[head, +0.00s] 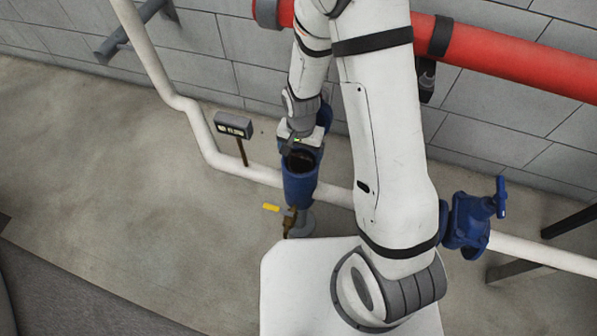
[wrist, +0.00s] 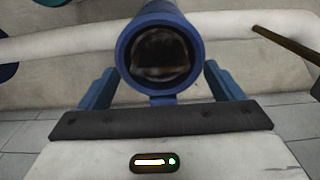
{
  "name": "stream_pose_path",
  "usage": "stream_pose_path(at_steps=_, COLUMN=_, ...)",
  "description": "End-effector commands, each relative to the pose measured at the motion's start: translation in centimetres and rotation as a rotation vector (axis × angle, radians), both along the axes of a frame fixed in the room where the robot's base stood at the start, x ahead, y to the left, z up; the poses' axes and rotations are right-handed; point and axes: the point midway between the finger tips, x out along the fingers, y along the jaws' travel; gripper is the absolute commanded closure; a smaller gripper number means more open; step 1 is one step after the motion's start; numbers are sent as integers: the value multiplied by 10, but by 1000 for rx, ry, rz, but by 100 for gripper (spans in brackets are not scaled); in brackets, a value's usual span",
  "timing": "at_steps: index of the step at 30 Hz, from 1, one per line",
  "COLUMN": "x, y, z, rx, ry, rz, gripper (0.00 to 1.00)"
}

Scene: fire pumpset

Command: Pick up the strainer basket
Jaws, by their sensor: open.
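The blue strainer housing (head: 299,188) stands upright on the white pipe with its round top open. In the wrist view the housing (wrist: 160,92) shows its mouth towards me. Inside the mouth is a dark round shape with a paler lower edge, likely the strainer basket (wrist: 160,55); its details are too dark to tell. My gripper (wrist: 160,78) is open and empty, its two blue fingers apart on either side of the housing in the wrist view. In the head view my gripper (head: 299,146) is at the housing's top, its fingertips hard to make out.
A yellow-handled valve (head: 272,207) sits low beside the housing. The white pipe (head: 205,135) bends up the left side, past a small gauge box (head: 233,124) on a post. A red pipe (head: 500,57) runs along the wall. A blue valve (head: 468,222) stands right. Floor at left is clear.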

Motion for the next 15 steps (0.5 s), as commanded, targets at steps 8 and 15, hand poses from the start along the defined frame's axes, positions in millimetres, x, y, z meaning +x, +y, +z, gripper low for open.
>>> stream_pose_path(at_steps=8, x=0, y=1, z=-7, rx=1, ry=-1, rz=1, gripper=13)
stream_pose_path(at_steps=15, x=0, y=1, z=-7, rx=1, ry=-1, rz=2, gripper=28)
